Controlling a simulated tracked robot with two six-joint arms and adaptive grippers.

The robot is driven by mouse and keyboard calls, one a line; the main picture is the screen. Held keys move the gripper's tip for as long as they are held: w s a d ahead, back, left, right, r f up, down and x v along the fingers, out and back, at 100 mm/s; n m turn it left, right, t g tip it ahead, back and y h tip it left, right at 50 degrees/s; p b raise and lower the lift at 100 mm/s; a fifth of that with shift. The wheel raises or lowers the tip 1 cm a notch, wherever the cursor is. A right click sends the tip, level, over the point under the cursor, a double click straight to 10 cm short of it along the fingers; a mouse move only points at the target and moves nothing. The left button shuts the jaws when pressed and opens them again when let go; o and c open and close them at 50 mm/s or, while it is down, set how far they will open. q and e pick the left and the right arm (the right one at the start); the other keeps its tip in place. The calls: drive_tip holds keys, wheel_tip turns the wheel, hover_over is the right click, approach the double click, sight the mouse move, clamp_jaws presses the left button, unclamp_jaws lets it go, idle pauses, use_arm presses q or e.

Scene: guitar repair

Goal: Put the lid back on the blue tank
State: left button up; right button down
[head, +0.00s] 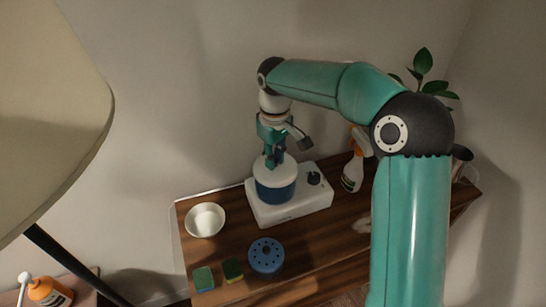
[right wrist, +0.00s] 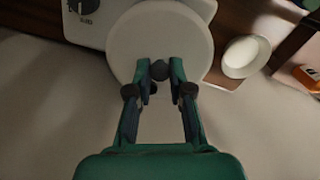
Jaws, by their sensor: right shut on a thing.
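The blue tank (head: 276,192) stands on a white base unit (head: 308,204) with a dark knob. The round white lid (head: 270,175) is directly over the tank's top and looks level; I cannot tell whether it rests fully on the rim. The lid fills the top middle of the right wrist view (right wrist: 160,28). My right gripper (head: 273,160) points down above it, with its fingers on either side of the lid's small dark knob (right wrist: 160,70), shut on it. The tank is hidden under the lid in the right wrist view. My left gripper is not in view.
On the wooden table are a white bowl (head: 205,220), a blue disc with holes (head: 266,257), two sponges (head: 232,270) and a spray bottle (head: 353,172). A plant (head: 425,75) is at the back right. A lampshade (head: 50,100) hangs at the left.

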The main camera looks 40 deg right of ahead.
drive_tip(key=shift+c, duration=2.4)
unclamp_jaws()
drive_tip(key=shift+r, duration=0.15)
drive_tip(key=shift+r+p, duration=3.25)
drive_tip(key=shift+r, duration=0.15)
drive_tip(key=shift+c, duration=0.4)
clamp_jaws()
drive_tip(key=shift+f, duration=0.3)
